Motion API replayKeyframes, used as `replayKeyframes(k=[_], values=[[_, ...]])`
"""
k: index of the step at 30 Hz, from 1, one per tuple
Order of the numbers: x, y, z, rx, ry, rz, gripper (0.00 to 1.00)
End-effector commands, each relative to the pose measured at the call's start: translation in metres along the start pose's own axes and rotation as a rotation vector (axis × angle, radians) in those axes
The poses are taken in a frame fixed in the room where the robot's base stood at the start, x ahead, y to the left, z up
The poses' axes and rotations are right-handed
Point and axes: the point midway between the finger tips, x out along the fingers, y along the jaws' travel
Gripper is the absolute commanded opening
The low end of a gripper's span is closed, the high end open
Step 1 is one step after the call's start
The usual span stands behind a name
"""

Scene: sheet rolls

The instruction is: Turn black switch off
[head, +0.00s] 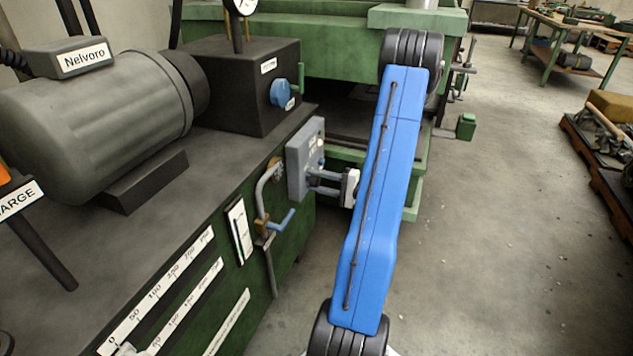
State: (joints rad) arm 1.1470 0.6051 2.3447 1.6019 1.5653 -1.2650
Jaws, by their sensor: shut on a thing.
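A grey switch box (303,165) is mounted on the side of the green machine, with small round fittings on its upper right face. My gripper (313,182) reaches in from the right, its two grey fingers against the lower part of the box's face. The fingers are shut on the black switch there. The switch itself is hidden behind and between the fingers, so I cannot tell which way it is turned. My blue arm link crosses in front, just right of the gripper.
A bent pipe with a blue-handled valve (282,219) sticks out just below left of the box. A dark tank (250,85) with a blue knob (280,92) and a grey motor (110,115) stand on the machine top.

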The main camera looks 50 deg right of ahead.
Motion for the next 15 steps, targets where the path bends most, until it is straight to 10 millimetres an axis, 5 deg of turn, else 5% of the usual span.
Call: replayKeyframes(k=[8, 9, 10, 15], values=[[-0.0005, 0.0015, 0.0009, 0.003, -0.001, 0.002, 0.16], [-0.0005, 0.0015, 0.0009, 0.003, -0.001, 0.002, 0.46], [-0.0004, 0.0014, 0.0009, 0.003, -0.001, 0.002, 0.53], [-0.0002, 0.0009, 0.0005, 0.002, 0.000, 0.002, 0.57]])
